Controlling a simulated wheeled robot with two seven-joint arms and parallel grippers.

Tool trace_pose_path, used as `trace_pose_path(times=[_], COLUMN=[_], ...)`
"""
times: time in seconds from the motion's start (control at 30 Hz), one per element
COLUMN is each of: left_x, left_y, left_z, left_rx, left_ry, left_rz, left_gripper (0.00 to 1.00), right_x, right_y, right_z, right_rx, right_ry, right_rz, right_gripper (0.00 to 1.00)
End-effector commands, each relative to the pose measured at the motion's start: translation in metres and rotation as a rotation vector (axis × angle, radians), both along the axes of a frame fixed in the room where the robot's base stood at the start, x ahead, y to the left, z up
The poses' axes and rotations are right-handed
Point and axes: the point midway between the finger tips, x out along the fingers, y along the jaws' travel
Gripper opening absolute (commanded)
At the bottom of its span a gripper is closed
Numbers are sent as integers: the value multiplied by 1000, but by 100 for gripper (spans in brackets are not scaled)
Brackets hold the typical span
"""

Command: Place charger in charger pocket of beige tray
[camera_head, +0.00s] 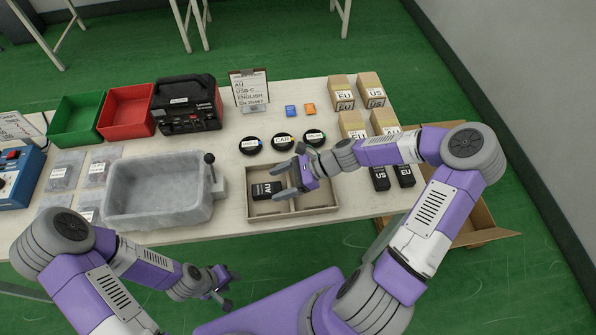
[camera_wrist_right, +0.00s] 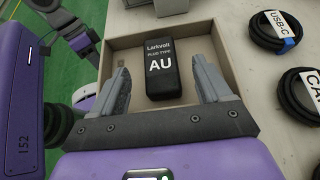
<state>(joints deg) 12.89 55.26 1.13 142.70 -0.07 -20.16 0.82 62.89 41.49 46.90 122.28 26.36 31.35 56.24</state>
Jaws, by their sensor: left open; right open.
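The charger (camera_head: 267,190) is a black block with the letters AU. It lies in the left compartment of the beige tray (camera_head: 291,216). The right wrist view shows the charger (camera_wrist_right: 161,68) with its full label, beyond and between my right gripper's fingers, apart from both. My right gripper (camera_head: 288,182) is open and empty above the tray. It also shows in the right wrist view (camera_wrist_right: 168,92). My left gripper (camera_head: 226,289) is open and empty, low in front of the table, away from the tray. The tray's right compartment looks empty, partly hidden by my right arm.
Coiled cables (camera_head: 283,141) lie behind the tray. An order card (camera_head: 249,88) stands farther back. A grey stone-like basin (camera_head: 158,193) with a lever is left of the tray. More black chargers (camera_head: 404,174) and small boxes (camera_head: 354,124) stand at right.

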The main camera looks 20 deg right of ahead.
Motion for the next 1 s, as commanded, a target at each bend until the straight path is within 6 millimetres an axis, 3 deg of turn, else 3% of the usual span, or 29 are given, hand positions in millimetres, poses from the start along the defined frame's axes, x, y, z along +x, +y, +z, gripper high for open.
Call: trace_pose_path(times=[0.2, 0.4, 1.0], left_x=[0, 0, 0], left_y=[0, 0, 0], left_z=[21, 29, 30], left_rx=[0, 0, 0], left_ry=[0, 0, 0], left_rz=[0, 0, 0], left_gripper=[43, 43, 43], right_x=[-11, -19, -22], right_y=[-43, -68, -76], right_z=[27, 40, 43], right_rx=[-5, -3, 0], right_ry=[-1, 0, 0], right_rz=[-4, -3, 0], right_gripper=[77, 77, 77])
